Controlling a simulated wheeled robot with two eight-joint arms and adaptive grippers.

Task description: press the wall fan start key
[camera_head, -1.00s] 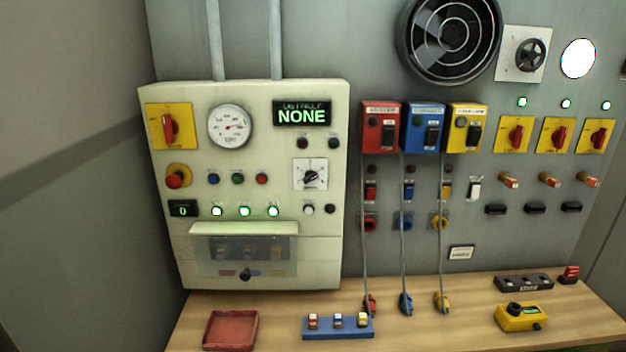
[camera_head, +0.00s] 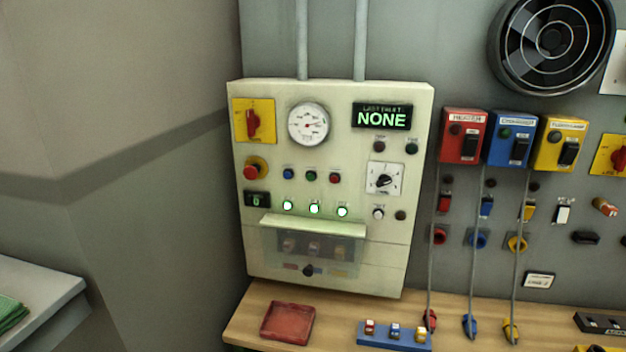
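The round dark wall fan (camera_head: 553,45) is on the grey wall at the top right. Which key starts it cannot be told; most labels are too small to read. The cream control panel (camera_head: 420,230) carries a blue button (camera_head: 288,174), a green button (camera_head: 311,176) and a red button (camera_head: 335,178) in a row. Below them are three lit white-green buttons (camera_head: 314,209). A display (camera_head: 382,116) reads NONE. A white rocker switch (camera_head: 563,213) is on the wall below the yellow box. Neither of my grippers is in view.
Red (camera_head: 464,136), blue (camera_head: 511,139) and yellow (camera_head: 560,144) boxes hang on the wall, with cables running down from below them. A red tray (camera_head: 288,322) and a blue block (camera_head: 392,337) with small switches lie on the wooden bench (camera_head: 245,315). A grey table (camera_head: 45,290) is at left.

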